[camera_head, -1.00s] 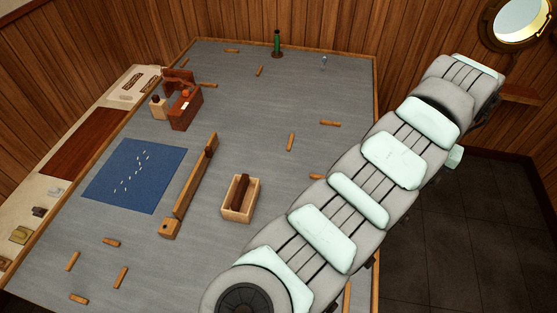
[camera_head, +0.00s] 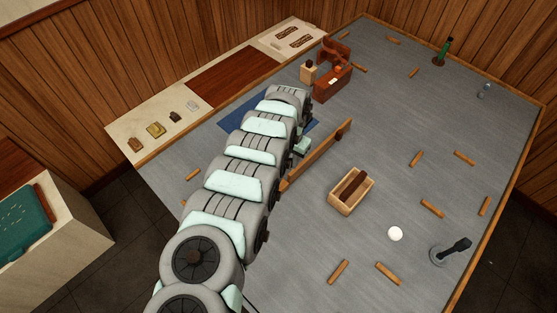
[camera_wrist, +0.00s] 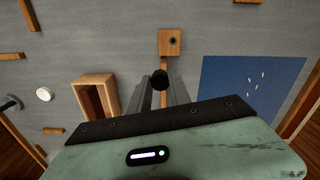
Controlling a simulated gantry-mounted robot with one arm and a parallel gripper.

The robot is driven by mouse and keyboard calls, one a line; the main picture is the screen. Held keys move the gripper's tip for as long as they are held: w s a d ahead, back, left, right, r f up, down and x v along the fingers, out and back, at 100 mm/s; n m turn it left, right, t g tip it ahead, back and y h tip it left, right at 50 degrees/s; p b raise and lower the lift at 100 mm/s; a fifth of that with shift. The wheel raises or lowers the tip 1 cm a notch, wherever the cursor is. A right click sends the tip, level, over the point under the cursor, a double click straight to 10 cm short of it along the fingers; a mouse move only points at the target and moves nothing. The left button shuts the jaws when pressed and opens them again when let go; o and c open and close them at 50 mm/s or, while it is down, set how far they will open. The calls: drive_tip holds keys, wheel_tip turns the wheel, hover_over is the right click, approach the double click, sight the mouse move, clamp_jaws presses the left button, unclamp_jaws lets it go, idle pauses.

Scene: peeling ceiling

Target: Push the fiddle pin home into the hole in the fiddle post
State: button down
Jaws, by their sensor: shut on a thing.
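The fiddle post is a square wooden block with a dark round hole; it shows in the wrist view (camera_wrist: 170,41), at the near end of the wooden rail. In the head view my arm hides the post, and only part of the rail (camera_head: 320,152) shows. My gripper (camera_wrist: 160,92) is shut on a dark, round-ended thing, which I take as the fiddle pin (camera_wrist: 160,77), seen nearly end-on. The pin appears just below the post's hole in the picture, over the rail. I cannot tell its height above the post. The gripper's fingers are hidden in the head view.
A wooden box (camera_head: 336,203) with a dark brown strip inside stands right of the rail. The blue mat (camera_wrist: 235,78) lies on the rail's other side. Loose wooden bars, a white disc (camera_head: 395,233) and a dark-handled grey object (camera_head: 450,250) lie on the grey table.

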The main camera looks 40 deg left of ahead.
drive_tip(key=s+a+f, duration=0.1)
drive_tip(key=s, duration=0.1)
drive_tip(key=s+a+f, duration=0.1)
drive_tip(key=a, duration=0.1)
drive_tip(key=shift+s+a+f, duration=0.15)
drive_tip(key=shift+s+f, duration=0.2)
drive_tip(key=shift+s, duration=0.05)
drive_tip(key=shift+s+r+p, duration=0.1)
drive_tip(key=shift+r+p, duration=0.05)
drive_tip(key=shift+p, duration=0.55)
drive_tip(key=shift+f+b, duration=2.1)
drive_tip(key=shift+f, duration=0.85)
drive_tip(key=shift+f+b, duration=0.6)
drive_tip(key=shift+f, duration=0.15)
drive_tip(key=shift+f+b, duration=0.8)
drive_tip(key=shift+f, duration=0.25)
drive_tip(key=c, duration=1.1)
unclamp_jaws()
drive_tip(key=shift+r, duration=0.1)
